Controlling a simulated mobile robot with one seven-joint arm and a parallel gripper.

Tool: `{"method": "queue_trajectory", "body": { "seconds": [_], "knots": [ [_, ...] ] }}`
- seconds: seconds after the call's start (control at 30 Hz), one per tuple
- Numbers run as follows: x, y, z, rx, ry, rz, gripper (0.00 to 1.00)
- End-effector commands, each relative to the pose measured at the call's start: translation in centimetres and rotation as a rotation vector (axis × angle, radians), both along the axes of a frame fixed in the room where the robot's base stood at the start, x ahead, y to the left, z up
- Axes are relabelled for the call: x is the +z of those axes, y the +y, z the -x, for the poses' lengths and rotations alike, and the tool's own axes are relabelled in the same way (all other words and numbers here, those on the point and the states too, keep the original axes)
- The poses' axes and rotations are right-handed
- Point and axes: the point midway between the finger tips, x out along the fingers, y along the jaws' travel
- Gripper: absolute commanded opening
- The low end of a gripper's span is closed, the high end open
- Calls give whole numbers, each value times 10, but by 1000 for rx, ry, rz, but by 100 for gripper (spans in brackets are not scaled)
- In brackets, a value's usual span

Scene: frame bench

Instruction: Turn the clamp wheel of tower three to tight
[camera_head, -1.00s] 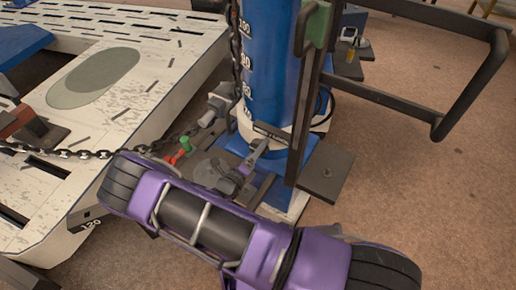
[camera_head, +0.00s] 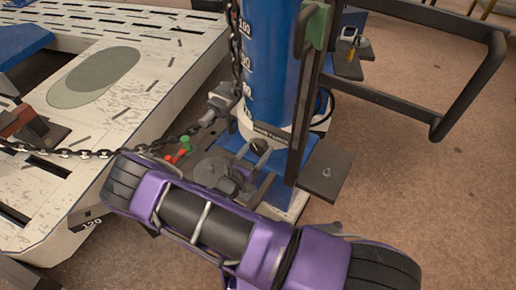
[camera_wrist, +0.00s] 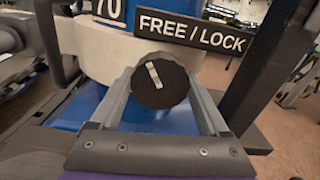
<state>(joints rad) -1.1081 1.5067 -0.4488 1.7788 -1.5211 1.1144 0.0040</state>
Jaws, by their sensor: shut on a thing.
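A round black knob (camera_wrist: 172,92) with a white mark on its face sits under a sign (camera_wrist: 192,34) reading FREE / LOCK. The mark is tilted slightly, its upper end to the left. My gripper (camera_wrist: 160,85) is shut on this knob, one grey finger at each side. In the head view my gripper (camera_head: 259,155) reaches the foot of the blue tower (camera_head: 268,60), with the dark knob between its fingers. Neither a tower number nor a "tight" marking is readable, so I cannot tell whether this is the clamp wheel.
A chain (camera_head: 100,153) runs from the white bench (camera_head: 190,50) towards the tower. A red and green fitting (camera_head: 181,151) lies left of my gripper. A dark upright post (camera_head: 308,100) stands close on the right, with a black tube frame (camera_head: 470,90) beyond it. Brown floor is open at right.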

Motion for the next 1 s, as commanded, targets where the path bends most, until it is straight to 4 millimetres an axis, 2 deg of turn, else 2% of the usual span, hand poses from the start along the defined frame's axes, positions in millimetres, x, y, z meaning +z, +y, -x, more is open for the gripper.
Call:
{"method": "queue_trajectory", "body": {
  "seconds": [0.03,0.5,1.0],
  "knots": [
    [-3,-5,2,-11,-18,-36,23],
    [-2,-4,2,-10,-233,-348,23],
    [-2,-3,1,-9,-317,-467,23]
  ]
}}
